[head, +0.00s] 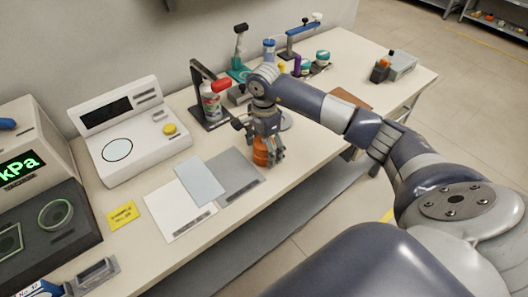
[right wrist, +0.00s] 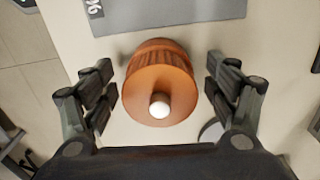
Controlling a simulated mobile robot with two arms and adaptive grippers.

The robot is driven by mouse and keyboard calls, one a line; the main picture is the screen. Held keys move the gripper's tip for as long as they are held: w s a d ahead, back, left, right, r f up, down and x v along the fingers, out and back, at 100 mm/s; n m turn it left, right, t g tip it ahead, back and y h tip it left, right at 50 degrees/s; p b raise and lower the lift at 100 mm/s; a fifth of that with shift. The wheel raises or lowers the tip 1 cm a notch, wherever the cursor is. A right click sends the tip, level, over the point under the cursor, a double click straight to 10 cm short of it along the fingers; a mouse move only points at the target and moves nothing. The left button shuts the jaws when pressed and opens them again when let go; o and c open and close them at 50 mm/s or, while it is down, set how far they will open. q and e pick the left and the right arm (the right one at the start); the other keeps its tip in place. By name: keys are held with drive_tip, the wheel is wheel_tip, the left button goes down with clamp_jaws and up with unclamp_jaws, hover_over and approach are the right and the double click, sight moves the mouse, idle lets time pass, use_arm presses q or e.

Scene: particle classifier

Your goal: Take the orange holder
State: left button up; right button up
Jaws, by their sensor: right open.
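The orange holder (head: 260,156) stands on the white table near the front edge. In the right wrist view the holder (right wrist: 150,90) is a round, ribbed orange piece with a white knob on top. My right gripper (head: 268,150) reaches down over it from above. Its fingers are open, one on each side of the holder, with a gap on both sides in the wrist view (right wrist: 160,92). The lower part of the holder is partly hidden by the fingers in the head view. My left gripper is not in view.
A grey mat (head: 238,176), a white sheet (head: 178,208) and a pale blue sheet (head: 199,181) lie left of the holder. A white device (head: 136,138) with a yellow knob stands behind them. A dark stand with a bottle (head: 212,104) is close behind my gripper.

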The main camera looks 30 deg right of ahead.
drive_tip(key=shift+f, duration=0.1)
drive_tip(key=c, duration=1.5)
drive_tip(key=shift+c, duration=1)
